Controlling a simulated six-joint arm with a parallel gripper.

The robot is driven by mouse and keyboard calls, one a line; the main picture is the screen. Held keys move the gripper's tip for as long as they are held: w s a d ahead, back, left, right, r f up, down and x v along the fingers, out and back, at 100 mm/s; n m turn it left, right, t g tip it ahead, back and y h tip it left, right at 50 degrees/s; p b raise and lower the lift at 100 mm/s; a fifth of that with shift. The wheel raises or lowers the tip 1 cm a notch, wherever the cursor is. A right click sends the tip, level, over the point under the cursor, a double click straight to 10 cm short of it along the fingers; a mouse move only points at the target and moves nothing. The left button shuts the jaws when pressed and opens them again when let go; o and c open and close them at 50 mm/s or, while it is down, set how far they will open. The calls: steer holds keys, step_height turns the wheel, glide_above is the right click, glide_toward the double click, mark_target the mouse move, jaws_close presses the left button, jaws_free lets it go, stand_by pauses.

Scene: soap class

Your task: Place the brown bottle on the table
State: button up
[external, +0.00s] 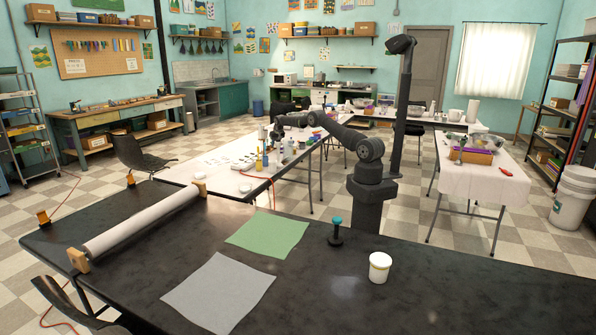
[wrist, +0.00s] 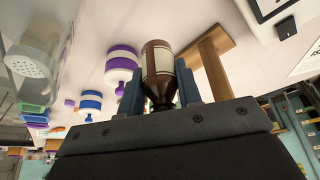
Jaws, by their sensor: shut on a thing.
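In the wrist view, the brown bottle (wrist: 157,52) with a cream label sits between the two fingers of my gripper (wrist: 158,72). My gripper is shut on it, with the dark neck towards the palm. In the external view, my gripper (external: 276,131) is at the end of my outstretched arm, over the white-covered table (external: 215,177). The bottle is too small there to pick out with certainty. I cannot tell whether its base touches the table.
Purple-and-white (wrist: 121,62) and blue-banded bottles (wrist: 91,100) stand beside the held bottle in the wrist view. A wooden T-shaped piece (wrist: 211,58) lies on its other side.

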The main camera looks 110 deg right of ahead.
steer(key=shift+w+d+f, duration=0.1)
steer(key=shift+w+f, duration=0.25)
steer(key=shift+w, duration=0.25)
steer(key=shift+w+d+f, duration=0.1)
steer(key=shift+w+f, duration=0.25)
steer(key=shift+w, duration=0.25)
steer(key=shift+f, duration=2)
steer(key=shift+f, duration=0.2)
steer(key=o, duration=1)
steer(key=shift+v, duration=1.15)
steer(key=v, duration=1)
steer(key=shift+d, duration=0.15)
